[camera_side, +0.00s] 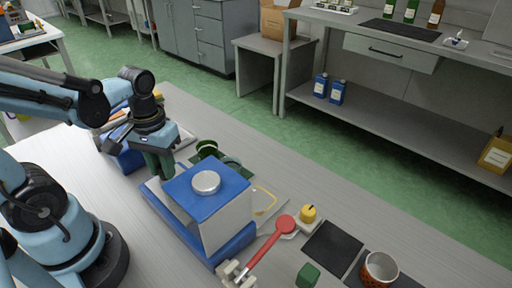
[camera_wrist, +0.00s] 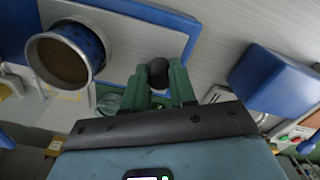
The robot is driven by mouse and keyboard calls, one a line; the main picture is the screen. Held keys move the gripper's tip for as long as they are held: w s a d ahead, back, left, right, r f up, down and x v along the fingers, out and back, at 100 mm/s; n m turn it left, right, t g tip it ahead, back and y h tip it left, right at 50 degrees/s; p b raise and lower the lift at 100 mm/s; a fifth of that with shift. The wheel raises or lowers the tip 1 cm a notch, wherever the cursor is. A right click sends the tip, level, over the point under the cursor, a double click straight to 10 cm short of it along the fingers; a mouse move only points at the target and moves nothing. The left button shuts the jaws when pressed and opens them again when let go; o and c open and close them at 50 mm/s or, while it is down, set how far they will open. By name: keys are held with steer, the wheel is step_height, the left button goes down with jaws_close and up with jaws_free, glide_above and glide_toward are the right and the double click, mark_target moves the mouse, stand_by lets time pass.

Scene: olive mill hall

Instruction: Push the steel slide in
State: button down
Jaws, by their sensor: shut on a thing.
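A grey steel box with a blue top (camera_side: 223,182) and a round metal piece (camera_side: 205,182) stands on a blue base (camera_side: 222,254) on the bench. A flat grey plate edged in blue, which looks like the steel slide (camera_wrist: 138,38), shows in the wrist view beside a round metal tube (camera_wrist: 65,55). My gripper (camera_side: 160,168) is at the left of the box, pointing down. In the wrist view its green fingers (camera_wrist: 158,85) are shut on a dark round knob (camera_wrist: 158,70) by the plate's edge. The box partly hides the slide in the side view.
A red-handled lever (camera_side: 268,243), yellow knob (camera_side: 308,213), black pad (camera_side: 333,247), green block (camera_side: 308,274) and cup (camera_side: 380,269) stand right of the box. Green rings (camera_side: 207,149) lie behind it. A blue bin (camera_wrist: 278,80) is close by my gripper.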

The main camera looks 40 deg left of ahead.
steer(key=shift+d, duration=2.1)
steer(key=c, duration=0.9)
jaws_free()
steer(key=shift+r, duration=0.1)
step_height(320, 180, up, 12)
steer(key=shift+a, duration=0.1)
steer(key=shift+c, duration=0.5)
